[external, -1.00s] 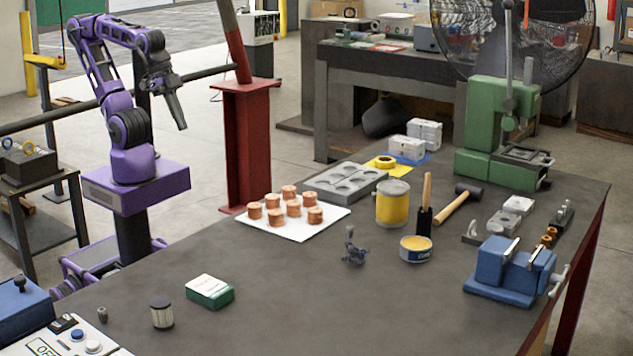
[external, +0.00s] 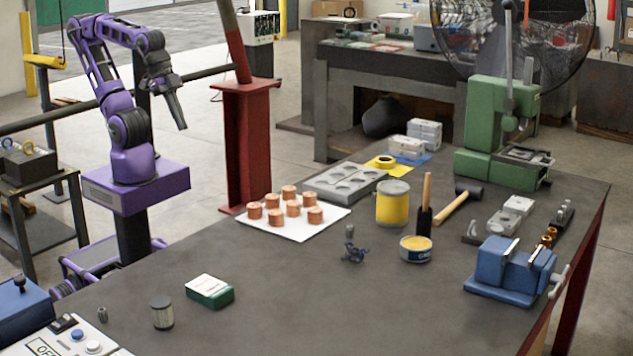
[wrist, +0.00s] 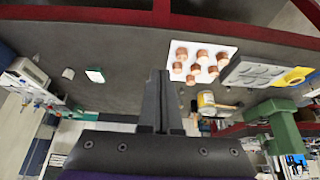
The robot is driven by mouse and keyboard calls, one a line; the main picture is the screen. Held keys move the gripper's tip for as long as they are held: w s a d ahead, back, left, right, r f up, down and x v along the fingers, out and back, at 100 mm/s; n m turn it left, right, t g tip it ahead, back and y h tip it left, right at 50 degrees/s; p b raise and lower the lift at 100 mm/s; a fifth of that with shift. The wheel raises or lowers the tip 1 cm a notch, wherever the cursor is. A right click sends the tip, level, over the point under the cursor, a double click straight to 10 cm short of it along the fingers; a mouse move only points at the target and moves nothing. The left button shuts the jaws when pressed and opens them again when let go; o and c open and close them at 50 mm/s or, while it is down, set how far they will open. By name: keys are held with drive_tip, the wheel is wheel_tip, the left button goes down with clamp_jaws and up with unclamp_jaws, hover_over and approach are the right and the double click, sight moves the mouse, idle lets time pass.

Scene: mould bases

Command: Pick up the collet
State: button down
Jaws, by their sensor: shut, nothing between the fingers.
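A short grey metal cylinder (external: 162,311) stands upright on the workbench at the front left in the external view. It looks most like the collet, but its detail is too small to be sure. A small pale shape (wrist: 68,73) in the wrist view appears to be the same cylinder. My gripper (external: 183,127) hangs from my raised arm at the left, beyond the bench edge and far from the cylinder. Its fingers (wrist: 159,75) are together in the wrist view, with nothing between them.
A green-and-white box (external: 209,291) stands right of the cylinder, and a control box (external: 75,340) is left of it. Copper pieces (external: 293,210) sit on a white sheet. A red post (external: 247,150) rises right of my arm. The bench's front middle is clear.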

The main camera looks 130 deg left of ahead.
drive_tip(key=c, duration=0.6)
unclamp_jaws()
drive_tip(key=shift+c, duration=0.2)
